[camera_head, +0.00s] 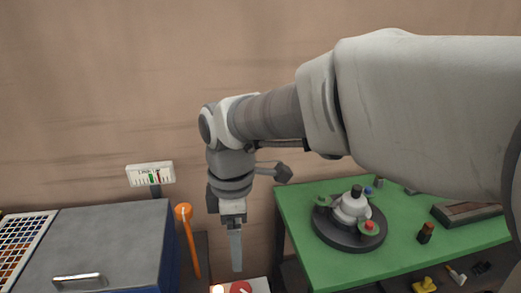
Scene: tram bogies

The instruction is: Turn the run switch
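My gripper (236,266) points straight down, left of the picture's middle. Its fingers show as one narrow grey shape, so I cannot tell whether they are apart. At the bottom edge, just below the fingertips in the picture, is a white panel (262,284) with a red round part (241,287) and a glowing lamp (217,289). The frame cuts the panel off. I cannot tell whether the red part is the run switch, or whether the fingers touch it.
A blue cabinet with a grey lid (115,235) and an orange lever (190,235) stand left, with a gauge (150,174) behind. At right, a green table (300,210) carries a round black base (335,236) with a white fixture. My arm crosses the upper right.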

